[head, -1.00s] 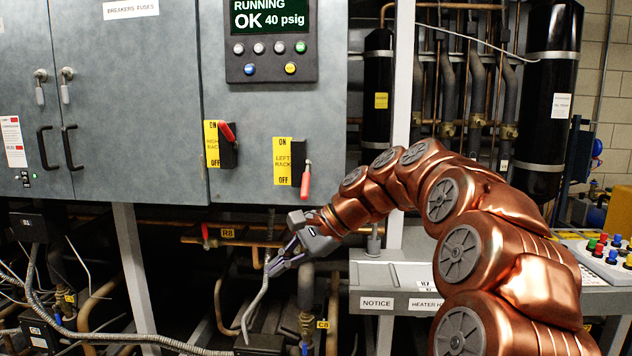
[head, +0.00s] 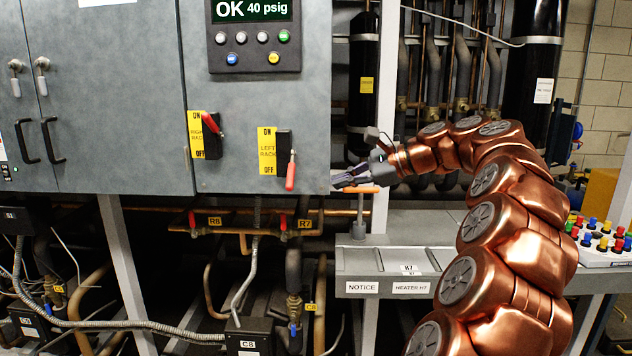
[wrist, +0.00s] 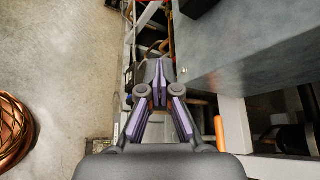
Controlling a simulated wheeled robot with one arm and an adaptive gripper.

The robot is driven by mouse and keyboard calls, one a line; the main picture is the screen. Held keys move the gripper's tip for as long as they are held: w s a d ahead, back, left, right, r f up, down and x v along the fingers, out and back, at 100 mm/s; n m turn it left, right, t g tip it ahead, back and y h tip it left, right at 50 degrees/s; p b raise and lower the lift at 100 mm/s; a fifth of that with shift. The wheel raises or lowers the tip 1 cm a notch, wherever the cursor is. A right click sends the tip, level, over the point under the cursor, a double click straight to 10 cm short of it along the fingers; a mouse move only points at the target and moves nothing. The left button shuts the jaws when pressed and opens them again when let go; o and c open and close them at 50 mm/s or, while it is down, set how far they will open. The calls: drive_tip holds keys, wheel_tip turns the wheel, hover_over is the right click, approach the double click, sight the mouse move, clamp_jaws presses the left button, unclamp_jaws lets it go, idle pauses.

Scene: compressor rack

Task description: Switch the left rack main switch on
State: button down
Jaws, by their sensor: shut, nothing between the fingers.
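The left rack switch has a red handle (head: 290,171) on a black body, beside a yellow ON/OFF label (head: 267,151) reading LEFT RACK. Its handle points down toward OFF. The right rack switch (head: 211,124) is to its left, its red handle tilted up toward ON. My gripper (head: 338,181) is to the right of the left rack handle, near the cabinet's lower right edge, and apart from the handle. In the wrist view my gripper (wrist: 160,75) is shut and empty beside the grey cabinet (wrist: 245,60); the switch is not visible there.
An orange handle (head: 361,190) on a post stands just below my gripper; it also shows in the wrist view (wrist: 219,131). A grey bench (head: 385,262) with NOTICE labels lies below. Pipes run under the cabinet. The space before the cabinet front is clear.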

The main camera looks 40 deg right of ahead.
sight(291, 170)
drive_tip(key=p+x, duration=0.1)
drive_tip(key=x, duration=0.8)
drive_tip(key=shift+w+a+f, duration=0.1)
drive_tip(key=shift+a+f, duration=0.05)
drive_tip(key=a+r, duration=0.1)
drive_tip(key=s+a+r, duration=0.1)
drive_tip(key=r, duration=0.1)
drive_tip(key=shift+r+p, duration=0.1)
drive_tip(key=shift+p, duration=0.3)
